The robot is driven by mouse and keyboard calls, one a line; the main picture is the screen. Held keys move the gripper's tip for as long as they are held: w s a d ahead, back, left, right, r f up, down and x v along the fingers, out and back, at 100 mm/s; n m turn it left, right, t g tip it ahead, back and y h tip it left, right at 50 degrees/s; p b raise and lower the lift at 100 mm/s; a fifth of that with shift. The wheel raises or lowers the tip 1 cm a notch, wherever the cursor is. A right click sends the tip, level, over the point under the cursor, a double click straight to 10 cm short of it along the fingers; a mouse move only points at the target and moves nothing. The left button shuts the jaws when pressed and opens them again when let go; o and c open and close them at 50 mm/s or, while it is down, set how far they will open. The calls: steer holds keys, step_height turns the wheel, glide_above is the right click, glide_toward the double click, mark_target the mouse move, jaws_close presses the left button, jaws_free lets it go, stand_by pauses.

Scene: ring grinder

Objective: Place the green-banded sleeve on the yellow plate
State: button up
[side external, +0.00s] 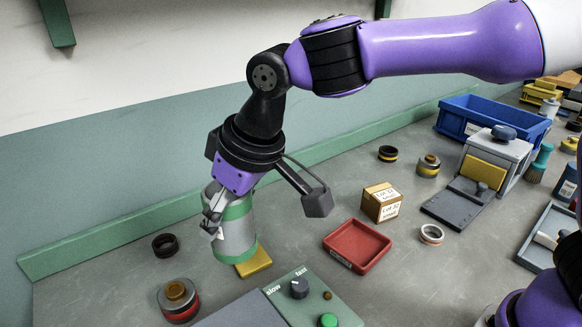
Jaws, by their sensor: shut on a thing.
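The green-banded sleeve (236,234) is a grey cylinder with green bands near its top and bottom. It stands roughly upright under my wrist. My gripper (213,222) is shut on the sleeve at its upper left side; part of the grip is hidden. The yellow plate (257,264) shows below the sleeve's lower right edge, and the sleeve hides the rest of it. I cannot tell whether the sleeve's bottom touches the plate or is a little above it.
A control panel (333,306) with knobs is in front. A red tray (357,247) and cardboard box (381,203) stand to the right. A dark ring (165,245) and a red-banded ring stack (178,301) lie left. A blue bin (490,117) is at the back right.

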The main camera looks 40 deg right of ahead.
mark_target(228, 234)
steer(key=shift+s+a+r+n, duration=0.1)
steer(key=shift+s+a+n, duration=0.15)
steer(key=shift+s, duration=0.4)
steer(key=shift+s+a+r+n, duration=0.15)
steer(key=shift+s+a, duration=0.2)
steer(key=shift+s, duration=0.25)
steer(key=shift+s+f, duration=0.25)
steer(key=shift+s, duration=0.05)
steer(key=shift+w+d+f, duration=1)
steer(key=shift+w+f, duration=0.5)
steer(key=shift+f, duration=0.3)
steer(key=shift+w+d+f, duration=1)
steer(key=shift+w+f, duration=0.5)
steer(key=shift+f, duration=0.3)
steer(key=shift+w+d+f, duration=1)
steer(key=shift+w+f, duration=0.5)
steer(key=shift+f, duration=0.3)
steer(key=shift+f, duration=0.1)
steer(key=o, duration=1.1)
steer(key=shift+o, duration=0.2)
